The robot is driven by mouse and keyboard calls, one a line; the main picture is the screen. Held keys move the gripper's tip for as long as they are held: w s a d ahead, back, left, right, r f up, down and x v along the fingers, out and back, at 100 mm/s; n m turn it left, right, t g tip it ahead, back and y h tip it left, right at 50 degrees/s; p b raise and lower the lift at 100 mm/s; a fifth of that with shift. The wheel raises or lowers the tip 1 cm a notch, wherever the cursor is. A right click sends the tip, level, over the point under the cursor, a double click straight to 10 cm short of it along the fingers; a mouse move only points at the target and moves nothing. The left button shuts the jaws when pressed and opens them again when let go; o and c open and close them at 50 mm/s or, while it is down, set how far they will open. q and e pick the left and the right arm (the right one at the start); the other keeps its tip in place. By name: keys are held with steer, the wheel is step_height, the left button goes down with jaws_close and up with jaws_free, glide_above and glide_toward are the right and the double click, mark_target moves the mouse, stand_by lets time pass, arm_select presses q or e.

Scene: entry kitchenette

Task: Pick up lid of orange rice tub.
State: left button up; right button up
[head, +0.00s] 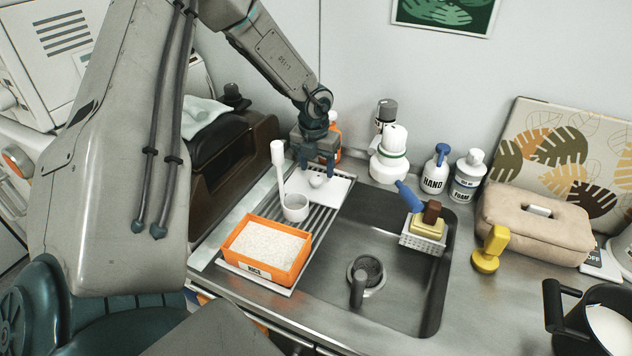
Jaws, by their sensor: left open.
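The orange rice tub (264,278) stands without its lid on the front of the ribbed draining rack, full of white rice. A flat white lid with a small round knob (317,182) lies farther back on the rack. My left gripper (316,166) points down just above the lid's knob, with its jaws open. I cannot tell whether its fingertips touch the knob. The gripper hides part of the lid's back edge. My right gripper is out of view.
An orange bottle (335,127) is behind the gripper. The sink (400,290) lies to the right, with a sponge caddy (421,243) at its back corner.

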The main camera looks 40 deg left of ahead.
mark_target(316, 175)
arm_select(q)
steer(key=shift+w+a+f+p, duration=0.15)
steer(key=shift+f+p, duration=0.2)
steer(key=shift+f, duration=0.7)
steer(key=shift+a+f+p, duration=0.1)
steer(key=shift+f+p, duration=0.2)
steer(key=shift+f, duration=0.7)
steer(key=shift+c, duration=0.5)
steer(key=c, duration=0.9)
